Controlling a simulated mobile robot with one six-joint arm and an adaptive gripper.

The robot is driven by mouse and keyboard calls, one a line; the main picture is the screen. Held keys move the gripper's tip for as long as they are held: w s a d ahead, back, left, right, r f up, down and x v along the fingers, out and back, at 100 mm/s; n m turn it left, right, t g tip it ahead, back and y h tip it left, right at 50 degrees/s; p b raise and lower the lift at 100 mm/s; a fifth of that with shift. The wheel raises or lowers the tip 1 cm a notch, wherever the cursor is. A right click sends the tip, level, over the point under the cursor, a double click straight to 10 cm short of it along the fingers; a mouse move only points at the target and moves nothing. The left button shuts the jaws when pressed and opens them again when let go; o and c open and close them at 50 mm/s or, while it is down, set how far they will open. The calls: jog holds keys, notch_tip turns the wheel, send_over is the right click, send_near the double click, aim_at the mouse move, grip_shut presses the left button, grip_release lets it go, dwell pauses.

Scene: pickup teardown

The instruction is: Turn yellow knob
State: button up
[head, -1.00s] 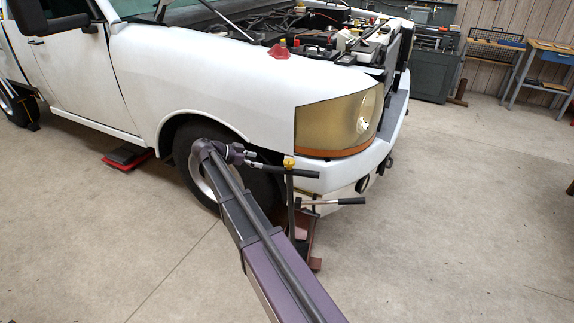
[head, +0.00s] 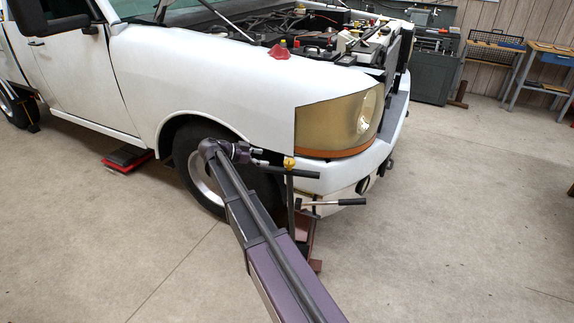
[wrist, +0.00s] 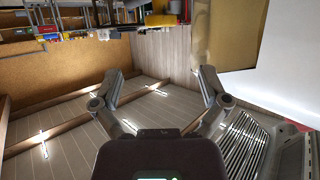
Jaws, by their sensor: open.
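The small yellow knob (head: 289,163) sits at the top of an upright dark post, with a black bar handle (head: 305,174) beside it, in front of the truck's front corner. My gripper (head: 260,156) is just left of the knob in the head view, apart from it as far as I can tell. In the wrist view my gripper (wrist: 165,85) has its two fingers spread wide with nothing between them.
The white truck's fender (head: 215,75) and headlight (head: 340,122) are close behind the knob. A lower lever with a black grip (head: 350,202) sticks out to the right. The front tire (head: 185,150) is behind my arm.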

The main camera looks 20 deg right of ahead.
aim_at(289, 161)
jog(key=b+x, duration=0.3)
jog(key=x, duration=0.8)
jog(key=shift+b, duration=0.4)
